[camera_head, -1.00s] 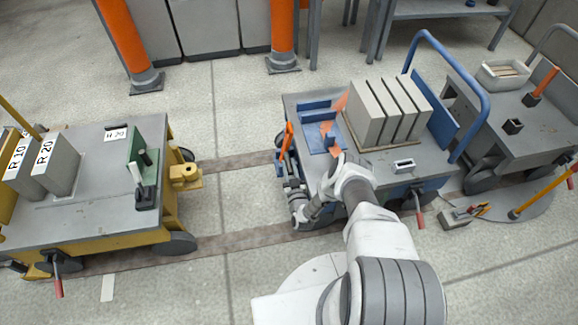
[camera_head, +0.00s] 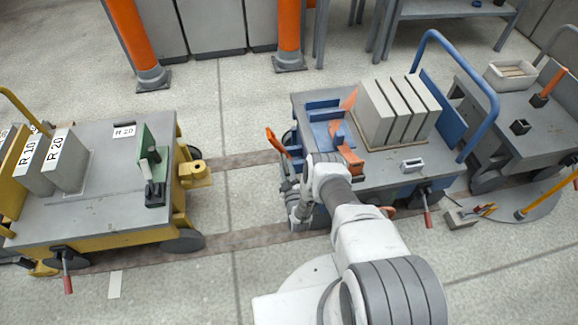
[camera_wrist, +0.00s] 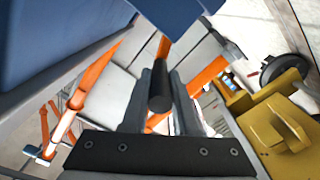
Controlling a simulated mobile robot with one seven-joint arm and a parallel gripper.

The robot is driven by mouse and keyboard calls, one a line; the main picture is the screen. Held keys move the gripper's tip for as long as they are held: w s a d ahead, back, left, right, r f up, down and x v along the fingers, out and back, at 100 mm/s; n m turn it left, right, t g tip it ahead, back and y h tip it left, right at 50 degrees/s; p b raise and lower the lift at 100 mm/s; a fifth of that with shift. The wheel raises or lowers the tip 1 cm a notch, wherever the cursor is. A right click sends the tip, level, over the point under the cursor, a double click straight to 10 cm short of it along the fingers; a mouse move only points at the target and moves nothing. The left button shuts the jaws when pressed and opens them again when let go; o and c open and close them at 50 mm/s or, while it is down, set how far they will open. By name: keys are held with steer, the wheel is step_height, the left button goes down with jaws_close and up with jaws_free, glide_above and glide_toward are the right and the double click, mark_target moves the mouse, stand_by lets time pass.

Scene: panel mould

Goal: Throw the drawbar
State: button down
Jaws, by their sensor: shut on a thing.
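The blue cart (camera_head: 385,180) stands at the right of the head view, with an orange lever (camera_head: 277,143) at its left end, leaning left. The grey drawbar parts (camera_head: 288,182) sit low at that end, partly hidden by my arm. My gripper (camera_head: 297,212) is down beside them, its fingertips hard to make out. In the wrist view, my gripper (camera_wrist: 160,100) is shut on a dark round-ended bar (camera_wrist: 160,92), which looks like part of the drawbar. The yellow cart's coupling (camera_head: 194,173) faces it across a gap; yellow metal also shows in the wrist view (camera_wrist: 275,130).
The yellow cart (camera_head: 110,205) carries grey blocks marked R 10 and R 20. Grey slabs (camera_head: 395,110) stand on the blue cart. Two orange posts (camera_head: 289,30) stand behind. A grey cart (camera_head: 540,125) is at far right.

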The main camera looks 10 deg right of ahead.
steer(key=shift+w+a+f+n, duration=0.1)
steer(key=shift+a+f+n, duration=0.2)
steer(key=shift+n, duration=0.35)
steer(key=shift+s+a+f+n, duration=0.15)
steer(key=shift+a+n, duration=0.3)
steer(key=shift+n, duration=0.25)
steer(key=shift+w+a+f+n, duration=0.2)
steer(key=shift+a+n, duration=0.15)
steer(key=shift+n, duration=0.3)
steer(key=c, duration=0.7)
jaws_free()
steer(key=shift+f, duration=0.1)
steer(key=shift+s, duration=0.2)
